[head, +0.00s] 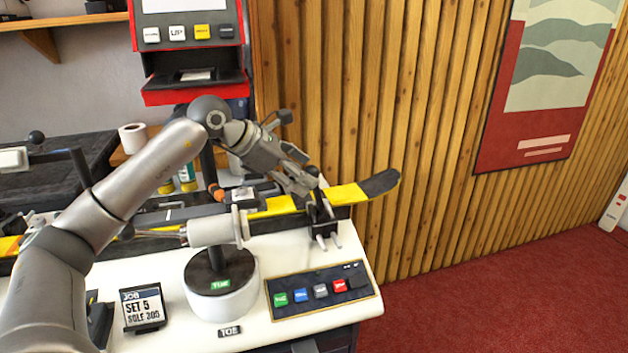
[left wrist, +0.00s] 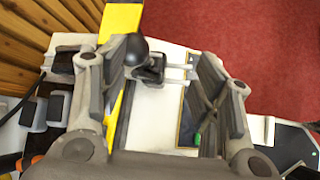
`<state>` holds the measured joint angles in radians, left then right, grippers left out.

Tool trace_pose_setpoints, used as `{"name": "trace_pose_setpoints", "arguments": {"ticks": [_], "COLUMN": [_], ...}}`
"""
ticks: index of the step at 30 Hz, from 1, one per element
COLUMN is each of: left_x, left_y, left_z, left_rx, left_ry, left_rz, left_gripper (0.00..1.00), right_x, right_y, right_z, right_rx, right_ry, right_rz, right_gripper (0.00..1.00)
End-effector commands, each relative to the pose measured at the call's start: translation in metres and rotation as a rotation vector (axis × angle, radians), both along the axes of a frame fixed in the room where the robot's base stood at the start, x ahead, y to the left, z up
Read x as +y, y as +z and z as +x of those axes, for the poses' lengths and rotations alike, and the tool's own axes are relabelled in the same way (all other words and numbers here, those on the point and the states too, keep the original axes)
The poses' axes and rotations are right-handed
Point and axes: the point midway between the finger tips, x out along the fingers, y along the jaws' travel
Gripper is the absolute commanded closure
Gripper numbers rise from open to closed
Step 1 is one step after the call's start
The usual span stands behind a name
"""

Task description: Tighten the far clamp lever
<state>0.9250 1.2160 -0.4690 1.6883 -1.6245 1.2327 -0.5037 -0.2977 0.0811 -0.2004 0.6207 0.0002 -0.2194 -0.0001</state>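The far clamp (head: 322,225) is a dark block with light pegs at the bench's right end, by the yellow and black ski (head: 345,194). Its lever's black ball knob (left wrist: 130,48) shows in the left wrist view, near the left finger and between the two spread fingers. My left gripper (head: 300,182) is just above the clamp, partly hiding it in the head view. In the left wrist view the gripper (left wrist: 160,75) is open, with clear space around the knob on the right side. Contact at the left finger cannot be told. My right gripper is not in view.
A button panel (head: 320,290), a white round pot (head: 222,292) and a job sign (head: 143,306) stand at the bench front. A red machine (head: 192,50) stands behind. A slatted wood wall (head: 330,90) is close behind the ski. Red floor lies to the right.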

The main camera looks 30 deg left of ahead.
Motion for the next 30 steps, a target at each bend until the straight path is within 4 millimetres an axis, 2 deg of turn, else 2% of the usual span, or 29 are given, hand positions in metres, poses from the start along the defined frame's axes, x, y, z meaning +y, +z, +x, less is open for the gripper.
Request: {"name": "trace_pose_setpoints", "arguments": {"ticks": [3, 10, 27, 30], "left_x": [0.014, 0.025, 0.027, 0.021], "left_y": [0.017, 0.033, 0.036, 0.034], "left_z": [-0.014, -0.03, -0.031, -0.029], "left_rx": [-0.003, -0.003, -0.005, -0.009], "left_ry": [0.009, 0.013, 0.014, 0.005], "left_rz": [0.003, 0.001, 0.0, -0.014], "left_gripper": [0.46, 0.46, 0.46, 0.46], "right_x": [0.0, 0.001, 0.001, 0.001], "right_y": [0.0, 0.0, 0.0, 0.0], "right_z": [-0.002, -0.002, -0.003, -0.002], "right_rx": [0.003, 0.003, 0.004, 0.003], "right_ry": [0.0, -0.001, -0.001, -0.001], "right_rz": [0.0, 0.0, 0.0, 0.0], "right_gripper": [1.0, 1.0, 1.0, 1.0]}}
